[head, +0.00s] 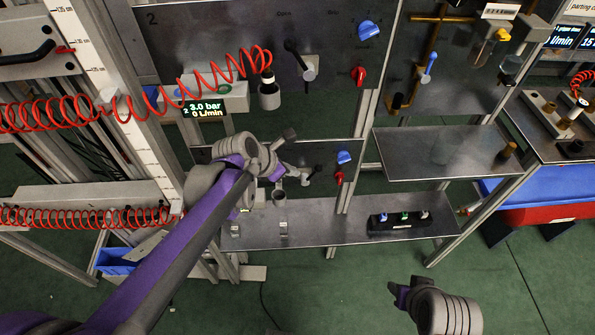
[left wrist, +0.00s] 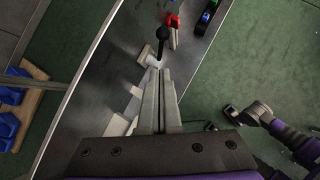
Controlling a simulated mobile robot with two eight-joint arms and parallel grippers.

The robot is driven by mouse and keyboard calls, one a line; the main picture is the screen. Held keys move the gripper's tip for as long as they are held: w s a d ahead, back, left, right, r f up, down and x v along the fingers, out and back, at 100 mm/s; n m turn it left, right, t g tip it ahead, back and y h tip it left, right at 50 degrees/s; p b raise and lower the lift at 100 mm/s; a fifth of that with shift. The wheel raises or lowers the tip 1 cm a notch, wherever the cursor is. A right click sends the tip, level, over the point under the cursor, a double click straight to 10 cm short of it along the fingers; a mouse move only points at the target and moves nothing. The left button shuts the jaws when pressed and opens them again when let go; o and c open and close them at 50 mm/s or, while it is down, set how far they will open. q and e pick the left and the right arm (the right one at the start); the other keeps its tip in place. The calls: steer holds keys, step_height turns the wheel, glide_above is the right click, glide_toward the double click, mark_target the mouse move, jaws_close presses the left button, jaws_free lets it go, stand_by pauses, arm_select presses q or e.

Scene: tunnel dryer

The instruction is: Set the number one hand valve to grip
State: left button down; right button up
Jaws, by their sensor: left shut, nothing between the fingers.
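A hand valve with a black lever (head: 317,171) sits on the lower panel, partly hidden behind my left gripper. Its number is not readable. In the left wrist view its black knob (left wrist: 162,33) stands just beyond the fingertips, above a pale valve body (left wrist: 147,58). My left gripper (head: 296,172) is shut and empty, close in front of this valve; in the left wrist view its fingers (left wrist: 160,73) point at the valve body. I cannot tell whether they touch. My right arm (head: 440,307) is at the lower right; its finger state is unclear.
The upper panel (head: 210,40), marked 2, carries another black lever (head: 292,47), a blue knob (head: 368,30) and a red handle (head: 359,75). The lower panel has a blue knob (head: 344,156) and red handle (head: 339,178). A metal shelf (head: 330,231) lies below.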

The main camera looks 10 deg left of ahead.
arm_select(q)
steer(key=s+r, duration=0.3)
steer(key=r, duration=0.5)
steer(key=shift+s+p, duration=0.25)
steer(key=shift+p, duration=0.15)
arm_select(e)
steer(key=shift+w+r, duration=0.25)
steer(key=shift+r, duration=0.2)
arm_select(q)
steer(key=shift+w+a, duration=0.1)
steer(key=s+a+f+m+y+p, duration=0.1)
steer(key=s+a+f+m+y, duration=0.1)
steer(key=s+m, duration=0.6)
steer(key=s+a+f+m+g+y+p, duration=0.1)
steer(key=s+f+m, duration=0.4)
steer(key=m, duration=1.4)
steer(key=s+a+y+p, duration=0.1)
steer(key=s+a, duration=0.1)
steer(key=s, duration=0.2)
steer(key=shift+s+a+f+p, duration=0.15)
steer(key=shift+s+f+p, duration=0.1)
steer(key=shift+s+p, duration=0.05)
arm_select(e)
steer(key=r, duration=0.2)
steer(key=w+r, duration=0.1)
steer(key=r, duration=0.1)
steer(key=shift+w+r, duration=0.1)
steer(key=shift+r, duration=0.1)
